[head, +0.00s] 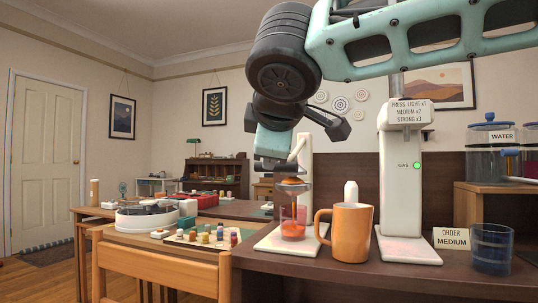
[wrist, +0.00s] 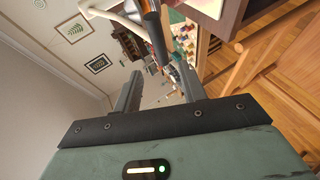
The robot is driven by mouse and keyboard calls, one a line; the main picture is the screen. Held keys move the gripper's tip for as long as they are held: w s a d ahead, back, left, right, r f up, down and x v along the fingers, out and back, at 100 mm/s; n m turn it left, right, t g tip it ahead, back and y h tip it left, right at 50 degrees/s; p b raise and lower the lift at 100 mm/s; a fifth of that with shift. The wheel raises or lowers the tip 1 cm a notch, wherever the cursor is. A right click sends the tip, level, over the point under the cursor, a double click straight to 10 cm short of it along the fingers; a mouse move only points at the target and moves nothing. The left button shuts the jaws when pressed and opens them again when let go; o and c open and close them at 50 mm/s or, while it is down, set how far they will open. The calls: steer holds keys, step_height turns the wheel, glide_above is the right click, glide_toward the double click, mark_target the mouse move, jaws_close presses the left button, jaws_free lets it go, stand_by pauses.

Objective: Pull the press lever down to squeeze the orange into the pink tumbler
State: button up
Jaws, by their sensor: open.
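The white juice press (head: 305,172) stands on the dark counter, its base under the pink tumbler (head: 301,212). The tumbler is translucent, with orange-red at its bottom. The orange (head: 291,181) sits in the press cup above it. The raised white lever (head: 297,148) is partly hidden by my gripper (head: 273,163). In the wrist view, the lever's white arm (wrist: 117,20) ends in a dark handle (wrist: 153,32). The handle's end lies near the gap between the fingertips of my gripper (wrist: 160,72). The fingers are apart; I cannot tell whether they touch the handle.
An orange mug (head: 350,235) stands close right of the press. Beyond it are a white gas machine (head: 402,185), an order card reading MEDIUM (head: 451,239) and a blue glass (head: 491,250). A wooden chair (head: 160,265) stands at the front left.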

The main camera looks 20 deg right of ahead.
steer(key=v, duration=0.5)
steer(key=shift+s+r+p, duration=0.1)
steer(key=shift+s+p, duration=0.15)
steer(key=shift+p, duration=0.15)
stand_by(3.0)
steer(key=s+a+f+m+g+y, duration=0.1)
steer(key=s+f+g, duration=0.25)
steer(key=f, duration=0.85)
steer(key=s+a+f+g+y, duration=0.1)
steer(key=s+f+g, duration=0.25)
steer(key=f, duration=0.95)
steer(key=s+d+f+m+g+y, duration=0.1)
steer(key=s+f+m+g, duration=0.2)
steer(key=s+f, duration=0.4)
steer(key=s+d+f+m+g, duration=0.2)
steer(key=s+f+g, duration=0.1)
steer(key=s+f, duration=0.4)
step_height(320, 180, up, 31)
steer(key=w+p, duration=0.1)
steer(key=p, duration=3)
steer(key=shift+w+a, duration=0.2)
